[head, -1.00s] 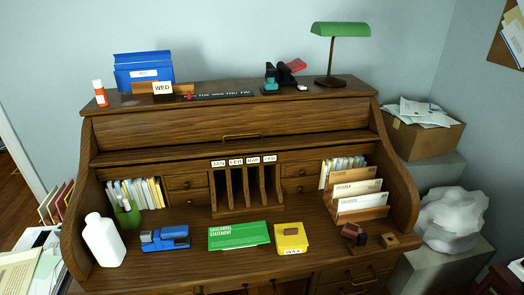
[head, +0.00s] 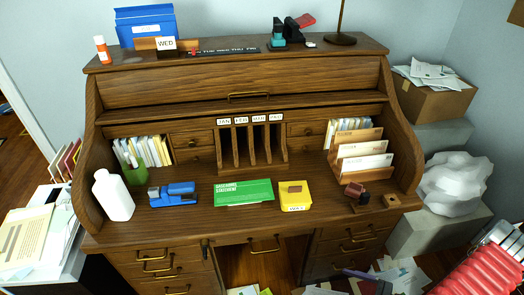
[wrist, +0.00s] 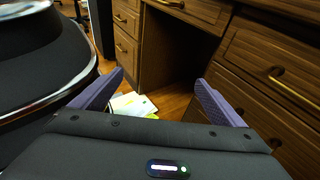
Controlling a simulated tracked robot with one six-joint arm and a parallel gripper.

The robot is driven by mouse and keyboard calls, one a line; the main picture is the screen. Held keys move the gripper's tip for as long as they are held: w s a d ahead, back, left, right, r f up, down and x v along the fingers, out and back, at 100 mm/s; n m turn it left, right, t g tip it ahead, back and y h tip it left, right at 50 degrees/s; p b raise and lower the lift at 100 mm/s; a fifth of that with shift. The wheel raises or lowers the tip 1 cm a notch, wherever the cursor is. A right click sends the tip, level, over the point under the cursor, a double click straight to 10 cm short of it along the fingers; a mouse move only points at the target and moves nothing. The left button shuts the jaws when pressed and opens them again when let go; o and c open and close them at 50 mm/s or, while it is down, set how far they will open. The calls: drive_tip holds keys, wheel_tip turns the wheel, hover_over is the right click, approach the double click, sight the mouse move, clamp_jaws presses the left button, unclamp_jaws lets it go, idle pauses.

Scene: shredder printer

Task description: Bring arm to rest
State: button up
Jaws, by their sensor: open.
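My gripper (wrist: 158,88) shows in the wrist view, with its two purple fingers spread apart and nothing between them. It points at the kneehole and drawer fronts of the wooden roll-top desk (wrist: 178,50), low down near the floor. In the head view the same desk (head: 240,90) fills the middle; my gripper cannot be made out with certainty there. Papers (wrist: 132,104) lie on the floor beyond the fingers.
The desktop holds a white bottle (head: 113,196), blue stapler (head: 173,193), green booklet (head: 243,192) and yellow box (head: 295,195). Papers (head: 400,275) litter the floor at lower right, beside a red ribbed object (head: 485,272). A dark rounded body (wrist: 45,70) stands left in the wrist view.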

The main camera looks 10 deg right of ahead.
drive_tip(key=a+r+n+g+h, duration=0.2)
drive_tip(key=r+n+g+h, duration=0.15)
drive_tip(key=r+n, duration=0.45)
drive_tip(key=w+a+r+n+g+h, duration=0.1)
drive_tip(key=a+r+n+g+h, duration=0.2)
drive_tip(key=r, duration=0.9)
drive_tip(key=a+r+n+g+h, duration=0.1)
drive_tip(key=r+n+g, duration=0.4)
drive_tip(key=r, duration=0.5)
drive_tip(key=a+r+n+t+h, duration=0.2)
drive_tip(key=a+r+n, duration=0.3)
drive_tip(key=r, duration=0.5)
drive_tip(key=s+a+r+n+t+h, duration=0.1)
drive_tip(key=a+r+n+t, duration=0.3)
drive_tip(key=a+r, duration=0.6)
drive_tip(key=shift+r+n+t+h, duration=0.2)
drive_tip(key=shift+n+t+h, duration=0.25)
drive_tip(key=shift+t, duration=0.3)
